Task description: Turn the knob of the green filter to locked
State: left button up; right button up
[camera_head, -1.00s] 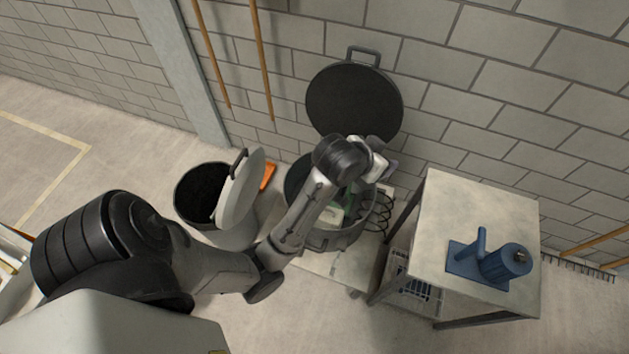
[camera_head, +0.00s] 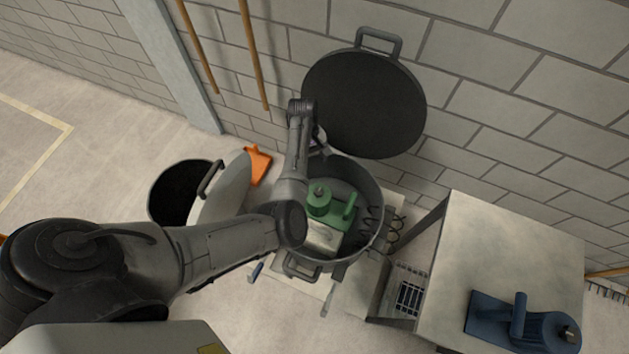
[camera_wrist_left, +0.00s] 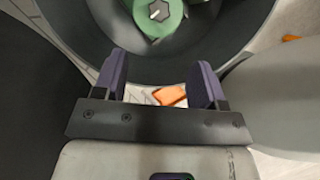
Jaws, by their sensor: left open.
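The green filter (camera_head: 331,213) sits on a pale block inside the round grey tub (camera_head: 371,235). It has a round green body, a dark knob on top (camera_head: 318,189) and a green upright post to its right. In the left wrist view the green filter (camera_wrist_left: 168,28) shows at the top edge, and its dark knob (camera_wrist_left: 158,11) bears a white pointer mark. My left gripper (camera_wrist_left: 158,84) is open and empty, at the tub's rim, apart from the filter. In the head view my forearm mostly hides it. My right gripper is not in view.
The tub's dark lid (camera_head: 364,103) stands open against the block wall. A second bin (camera_head: 158,207) with a tilted pale lid is left of the tub. An orange object (camera_head: 257,165) lies between them. A blue filter (camera_head: 523,318) stands on the table (camera_head: 505,232) at right.

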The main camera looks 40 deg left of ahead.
aim_at(318, 191)
pick_arm(q)
jog(key=b+x, duration=0.3)
jog(key=x, duration=0.8)
jog(key=shift+d+f, duration=0.1)
jog(key=shift+f, duration=0.3)
jog(key=shift+b+x, duration=0.35)
jog(key=shift+x, duration=0.5)
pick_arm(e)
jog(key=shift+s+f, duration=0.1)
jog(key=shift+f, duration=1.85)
pick_arm(q)
jog(key=shift+c, duration=0.5)
jog(key=c, duration=0.8)
jog(key=shift+c, duration=0.2)
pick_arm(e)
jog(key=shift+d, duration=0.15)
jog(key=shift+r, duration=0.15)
